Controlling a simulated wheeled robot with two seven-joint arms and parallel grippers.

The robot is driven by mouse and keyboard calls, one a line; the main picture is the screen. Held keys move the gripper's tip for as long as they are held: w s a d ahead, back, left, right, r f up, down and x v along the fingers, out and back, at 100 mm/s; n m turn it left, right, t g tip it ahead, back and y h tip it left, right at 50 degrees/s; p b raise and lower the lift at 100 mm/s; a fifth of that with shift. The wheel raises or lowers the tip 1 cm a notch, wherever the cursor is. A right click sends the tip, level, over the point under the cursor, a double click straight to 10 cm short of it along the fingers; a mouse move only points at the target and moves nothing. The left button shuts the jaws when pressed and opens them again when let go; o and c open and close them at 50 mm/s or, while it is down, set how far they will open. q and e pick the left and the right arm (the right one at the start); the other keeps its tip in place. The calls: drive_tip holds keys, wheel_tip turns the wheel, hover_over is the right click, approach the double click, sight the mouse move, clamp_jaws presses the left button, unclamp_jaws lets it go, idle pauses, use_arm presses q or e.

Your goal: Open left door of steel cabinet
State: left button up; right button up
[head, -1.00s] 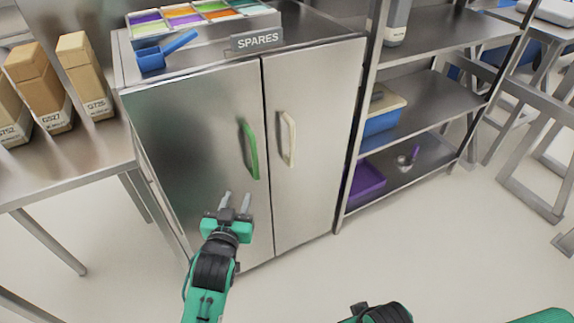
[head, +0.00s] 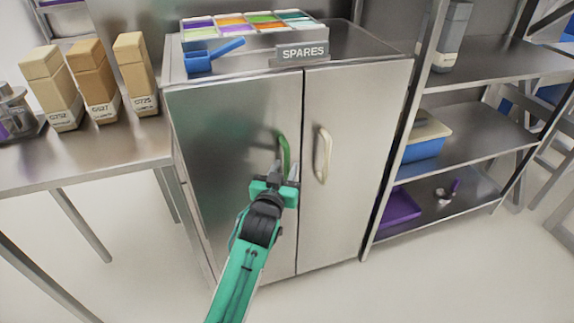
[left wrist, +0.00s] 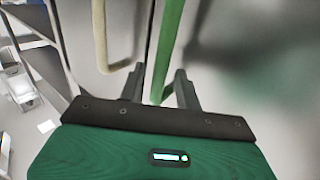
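The steel cabinet (head: 235,110) has two doors, both shut. The left door (head: 225,150) carries a green handle (head: 284,150) near the middle seam. The right door (head: 345,200) carries a cream handle (head: 323,155). My left gripper (head: 285,172) is at the lower part of the green handle. In the left wrist view its two fingers (left wrist: 160,80) are apart, and the green handle (left wrist: 171,45) runs down between them; contact cannot be made out. The cream handle (left wrist: 100,40) stands to one side there. My right gripper is not in view.
A steel table (head: 75,160) with tan boxes (head: 97,85) stands to the left. A shelf rack (head: 465,145) stands close on the right. A "SPARES" sign (head: 303,53), a blue scoop (head: 213,57) and coloured bins (head: 245,25) sit on the cabinet. The floor before the cabinet is clear.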

use_arm(q)
drive_tip(key=shift+x, duration=1.25)
drive_tip(key=shift+c, duration=0.4)
clamp_jaws()
drive_tip(key=shift+s, duration=0.15)
